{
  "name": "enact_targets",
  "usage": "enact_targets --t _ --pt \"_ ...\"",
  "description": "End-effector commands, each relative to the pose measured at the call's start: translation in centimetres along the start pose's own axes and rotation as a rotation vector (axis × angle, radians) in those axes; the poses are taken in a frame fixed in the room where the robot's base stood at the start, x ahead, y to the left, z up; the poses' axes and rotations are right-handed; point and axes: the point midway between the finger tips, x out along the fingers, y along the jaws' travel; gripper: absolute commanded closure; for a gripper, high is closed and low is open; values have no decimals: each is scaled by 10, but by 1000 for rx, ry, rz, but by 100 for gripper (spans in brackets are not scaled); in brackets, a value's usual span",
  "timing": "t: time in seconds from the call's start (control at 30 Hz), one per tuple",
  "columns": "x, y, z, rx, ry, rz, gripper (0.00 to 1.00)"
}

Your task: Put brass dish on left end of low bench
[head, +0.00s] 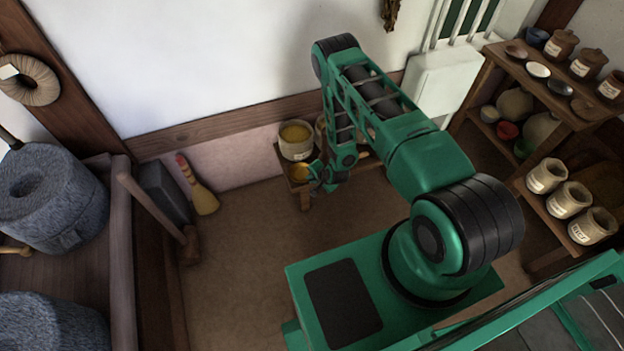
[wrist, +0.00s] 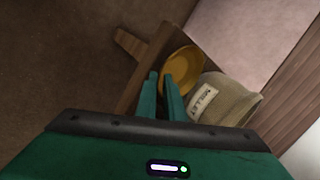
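The brass dish (head: 300,172) is a shallow round yellow dish at the left end of the low bench (head: 305,200). It also shows in the wrist view (wrist: 185,68), beside the millet sack. My gripper (head: 316,177) is low over the bench, at the dish's right edge in the head view. In the wrist view my two fingers (wrist: 161,75) stand a little apart, and one overlaps the dish's near edge. Whether the fingers touch the rim cannot be made out.
A sack labelled millet (wrist: 225,100) stands on the bench close to the dish; in the head view it is a pale container (head: 296,150) with yellow filling. A brush (head: 203,195) and a mallet (head: 160,210) are to the left. A shelf of jars (head: 560,110) is at right.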

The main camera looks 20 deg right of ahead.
Motion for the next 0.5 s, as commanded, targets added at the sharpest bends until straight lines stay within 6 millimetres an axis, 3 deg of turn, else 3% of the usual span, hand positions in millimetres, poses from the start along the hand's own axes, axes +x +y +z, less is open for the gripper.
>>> enact_targets --t 0.37,0.5 --pt "-2 0 0 1 0 0 77" --pt "-12 0 -1 3 1 1 77"
